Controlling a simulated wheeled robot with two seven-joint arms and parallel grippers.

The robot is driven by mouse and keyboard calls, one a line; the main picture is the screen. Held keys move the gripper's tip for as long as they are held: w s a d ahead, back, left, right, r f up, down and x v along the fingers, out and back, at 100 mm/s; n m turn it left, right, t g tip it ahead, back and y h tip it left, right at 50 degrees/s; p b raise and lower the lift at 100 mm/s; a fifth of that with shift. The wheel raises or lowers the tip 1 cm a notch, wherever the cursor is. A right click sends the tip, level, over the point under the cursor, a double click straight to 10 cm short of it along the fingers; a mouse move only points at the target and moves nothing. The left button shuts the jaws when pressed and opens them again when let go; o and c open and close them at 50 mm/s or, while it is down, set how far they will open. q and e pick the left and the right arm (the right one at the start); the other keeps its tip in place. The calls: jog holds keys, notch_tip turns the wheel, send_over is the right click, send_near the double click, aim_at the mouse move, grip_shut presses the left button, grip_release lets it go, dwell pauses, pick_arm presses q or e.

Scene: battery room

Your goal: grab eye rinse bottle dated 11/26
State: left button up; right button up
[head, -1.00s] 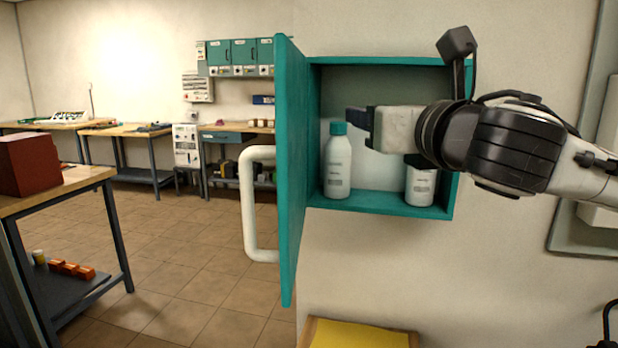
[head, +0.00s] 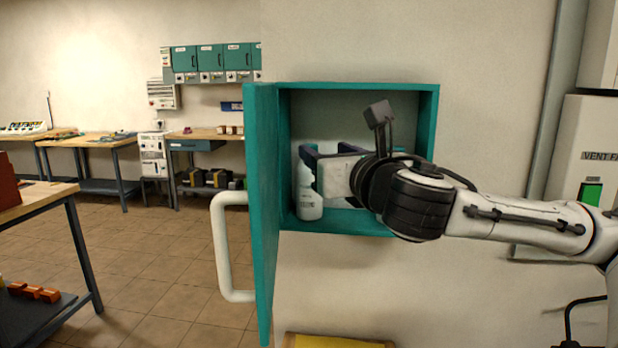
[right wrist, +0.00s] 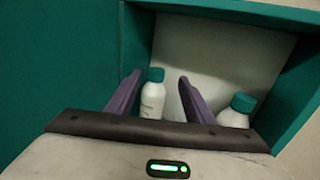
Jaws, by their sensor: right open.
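A white bottle (head: 309,205) stands upright at the left of the open teal wall cabinet (head: 345,87); its upper part is partly covered by my gripper. In the right wrist view this bottle (right wrist: 153,100) shows a teal cap and lies between the two purple fingers. A second white bottle with a teal cap (right wrist: 235,110) stands to the right, outside the fingers; my arm mostly hides it in the head view. No date on either label is readable. My right gripper (head: 311,165) is open around the left bottle, not closed on it. My left gripper is not in view.
The cabinet door (head: 262,220) stands open at the left with a white handle (head: 222,250). The cabinet's side walls are close to the gripper. A yellow-topped object (head: 335,341) is below. Workbenches (head: 90,140) stand far left, with clear floor between.

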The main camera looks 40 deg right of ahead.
send_over(309, 182)
jog(key=shift+s+d+f+p, duration=0.2)
jog(key=shift+s+d+p, duration=0.15)
jog(key=shift+p, duration=0.05)
jog(key=shift+c, duration=0.5)
jog(key=shift+r, duration=0.1)
grip_shut()
